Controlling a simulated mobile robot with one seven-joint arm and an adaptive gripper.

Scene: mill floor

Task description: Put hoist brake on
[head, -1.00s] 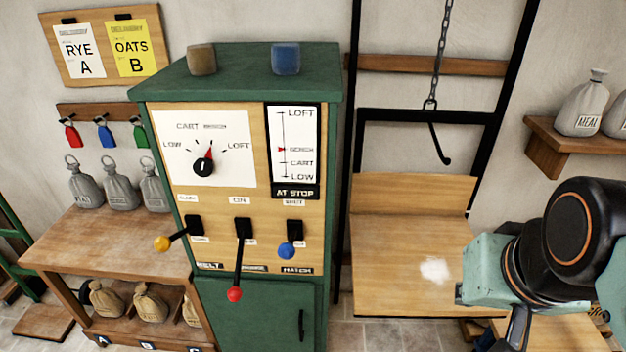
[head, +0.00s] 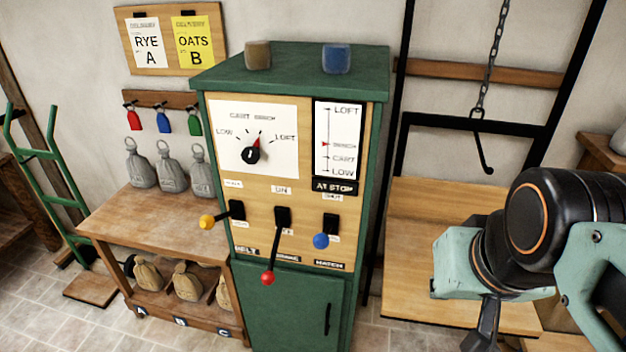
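The hoist control cabinet (head: 363,240) is green with a wooden front panel. The brake lever (head: 268,278) has a red knob and is the middle one of three; it slopes down from its dark slot, with a label reading ON above the slot. The yellow-knobbed belt lever (head: 207,221) is on its left and the blue-knobbed hatch lever (head: 321,241) on its right. My gripper (head: 485,330) is only partly in view at the lower right, well apart from the levers. Its fingertips are not clearly shown, so I cannot tell its opening.
A dial (head: 250,155) and an AT STOP level gauge (head: 338,150) are above the levers. A wooden table with sacks (head: 150,215) stands left of the cabinet. The hoist platform (head: 415,235) and hook (head: 487,165) are to the right. A green hand truck (head: 40,155) stands far left.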

